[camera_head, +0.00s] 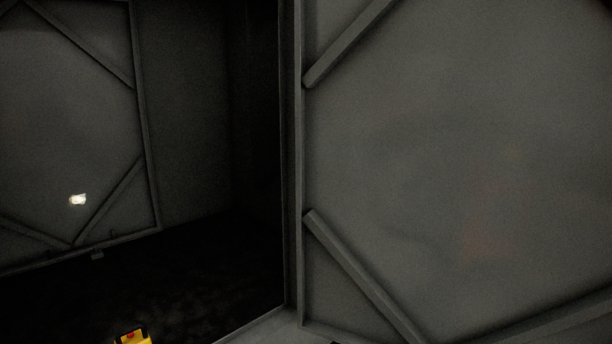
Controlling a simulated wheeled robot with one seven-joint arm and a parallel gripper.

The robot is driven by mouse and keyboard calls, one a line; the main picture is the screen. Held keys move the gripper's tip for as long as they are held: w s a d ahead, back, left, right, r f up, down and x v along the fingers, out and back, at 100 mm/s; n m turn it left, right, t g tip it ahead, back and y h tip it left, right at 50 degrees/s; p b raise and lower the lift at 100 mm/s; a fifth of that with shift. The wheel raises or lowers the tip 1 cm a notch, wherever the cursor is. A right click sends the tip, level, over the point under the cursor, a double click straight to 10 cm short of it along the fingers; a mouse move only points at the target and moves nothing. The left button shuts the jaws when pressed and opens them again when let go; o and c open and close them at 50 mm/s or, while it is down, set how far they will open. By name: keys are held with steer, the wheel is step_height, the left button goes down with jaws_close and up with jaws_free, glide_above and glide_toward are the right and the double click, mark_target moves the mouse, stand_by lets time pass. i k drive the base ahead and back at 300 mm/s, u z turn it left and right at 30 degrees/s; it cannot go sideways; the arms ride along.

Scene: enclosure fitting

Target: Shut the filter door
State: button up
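Two grey metal panels with raised frames and diagonal corner braces show in the head view. The large right panel (430,150) is close and fills the right half. The left panel (70,120) is farther off and stands at an angle. Between them is a dark opening (255,150) with a plain inner wall beside it. I cannot tell for sure which panel is the filter door; no label or handle can be made out. My gripper is not in view.
A yellow box with a red button (132,336) shows at the bottom edge, cut off by the frame. A small bright patch (77,200) lies on the left panel. The floor (190,275) below the opening is very dark, with no obstacle to be made out.

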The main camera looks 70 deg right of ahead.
mark_target(453, 158)
steer(key=u, duration=0.75)
steer(key=k, duration=2.25)
steer(key=u, duration=1.35)
steer(key=k, duration=0.35)
steer(key=z, duration=1.7)
steer(key=k, duration=0.45)
steer(key=u, duration=1.45)
steer(key=k, duration=0.35)
steer(key=u, duration=0.1)
